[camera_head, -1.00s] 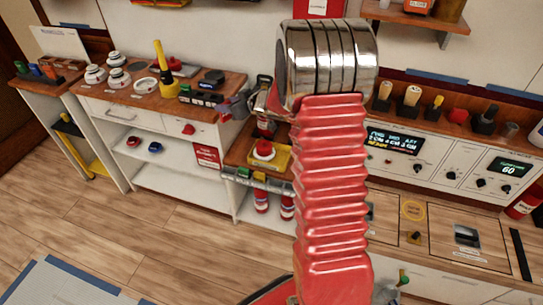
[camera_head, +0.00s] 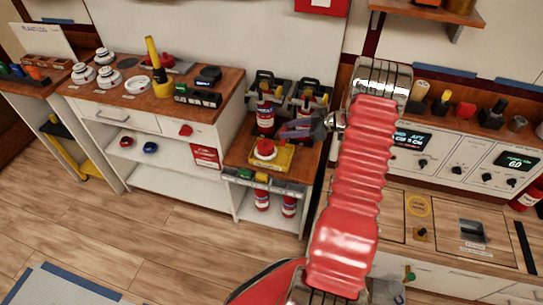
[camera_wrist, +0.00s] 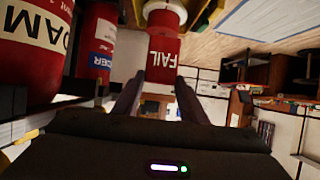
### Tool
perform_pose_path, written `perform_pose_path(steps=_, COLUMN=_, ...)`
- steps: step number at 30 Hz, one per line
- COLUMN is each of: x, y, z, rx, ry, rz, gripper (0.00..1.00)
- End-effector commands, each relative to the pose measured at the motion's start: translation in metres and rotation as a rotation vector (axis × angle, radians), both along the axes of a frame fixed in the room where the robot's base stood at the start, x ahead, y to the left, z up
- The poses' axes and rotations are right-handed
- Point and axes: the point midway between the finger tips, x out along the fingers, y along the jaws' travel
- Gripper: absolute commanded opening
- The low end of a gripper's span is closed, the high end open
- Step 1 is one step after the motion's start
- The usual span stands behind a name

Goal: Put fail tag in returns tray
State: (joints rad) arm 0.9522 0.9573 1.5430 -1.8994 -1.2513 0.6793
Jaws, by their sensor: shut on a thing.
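The fail tag (camera_wrist: 162,58) is a red piece with white FAIL lettering and a white end, in the wrist view. My gripper (camera_wrist: 157,85) is shut on it, with a dark finger on each side. A grey tray-like strip (camera_head: 290,188) with green and yellow pieces runs along the stand's front edge. I cannot read a returns label on it, so I cannot tell which thing is the returns tray.
Red fire extinguishers (camera_head: 265,118) stand close by at the back of the stand; they loom at left in the wrist view (camera_wrist: 35,45). A yellow box with a red button (camera_head: 263,153) sits below my gripper. A control console (camera_head: 455,165) is at right. The floor (camera_head: 180,240) in front is clear.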

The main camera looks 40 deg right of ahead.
Motion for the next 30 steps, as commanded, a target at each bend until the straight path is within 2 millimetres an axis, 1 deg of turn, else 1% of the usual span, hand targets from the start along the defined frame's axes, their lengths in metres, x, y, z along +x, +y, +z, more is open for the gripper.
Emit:
perform_pose_path(steps=6, x=-0.008, y=-0.009, z=-0.001, rx=0.001, ry=0.000, rz=-0.017, gripper=0.17)
perform_pose_path(steps=11, x=-0.010, y=-0.012, z=-0.003, rx=0.001, ry=0.000, rz=-0.024, gripper=0.17)
perform_pose_path(steps=14, x=-0.011, y=-0.012, z=-0.012, rx=0.003, ry=0.002, rz=-0.025, gripper=0.17)
perform_pose_path(steps=21, x=-0.011, y=-0.012, z=-0.048, rx=0.003, ry=0.002, rz=-0.025, gripper=0.17)
perform_pose_path(steps=24, x=-0.011, y=-0.013, z=-0.059, rx=0.002, ry=0.002, rz=-0.026, gripper=0.17)
perform_pose_path(steps=30, x=-0.011, y=-0.013, z=-0.063, rx=0.001, ry=0.000, rz=-0.026, gripper=0.17)
